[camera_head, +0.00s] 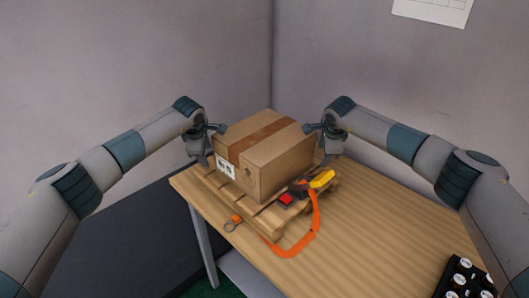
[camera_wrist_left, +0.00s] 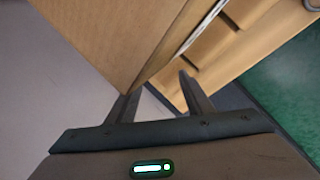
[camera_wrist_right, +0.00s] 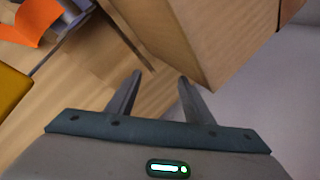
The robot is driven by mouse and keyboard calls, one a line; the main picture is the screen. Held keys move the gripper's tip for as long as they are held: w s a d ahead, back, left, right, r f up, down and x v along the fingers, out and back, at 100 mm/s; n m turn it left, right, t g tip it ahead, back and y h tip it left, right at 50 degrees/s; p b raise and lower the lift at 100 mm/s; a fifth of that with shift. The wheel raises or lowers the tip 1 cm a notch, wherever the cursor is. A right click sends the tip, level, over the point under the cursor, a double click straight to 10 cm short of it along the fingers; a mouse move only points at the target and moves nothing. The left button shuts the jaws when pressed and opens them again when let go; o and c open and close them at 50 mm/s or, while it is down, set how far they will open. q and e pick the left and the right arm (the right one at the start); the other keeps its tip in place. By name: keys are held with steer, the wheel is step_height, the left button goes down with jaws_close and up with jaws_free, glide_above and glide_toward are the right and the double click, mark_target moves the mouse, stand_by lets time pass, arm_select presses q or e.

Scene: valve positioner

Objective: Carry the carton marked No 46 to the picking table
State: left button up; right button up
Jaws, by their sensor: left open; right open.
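A closed brown carton (camera_head: 264,155) with a tape strip and a white label on its front left face sits on a small wooden pallet (camera_head: 243,204) on a wooden table. The label's number is too small to read. My left gripper (camera_head: 216,130) is open at the carton's left side, and the left wrist view shows the carton (camera_wrist_left: 115,35) close at its fingers. My right gripper (camera_head: 313,129) is open at the carton's right side. In the right wrist view the carton (camera_wrist_right: 205,35) is close beside the fingers. I cannot tell whether either gripper touches it.
An orange strap (camera_head: 312,228) with a yellow and black buckle lies at the pallet's front and over the wooden table (camera_head: 374,225). A black tray with several round-topped items (camera_head: 465,277) is at the lower right. Grey walls meet behind the table.

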arm_select(q)
steer(key=shift+d+r, duration=0.1)
steer(key=shift+d, duration=0.4)
arm_select(e)
steer(key=shift+a, duration=0.5)
arm_select(q)
steer(key=shift+d, duration=0.15)
arm_select(e)
steer(key=shift+s+a+r, duration=0.1)
steer(key=shift+a+r, duration=0.05)
arm_select(q)
steer(key=shift+r, duration=0.1)
steer(key=shift+d, duration=0.1)
arm_select(e)
steer(key=shift+a, duration=0.1)
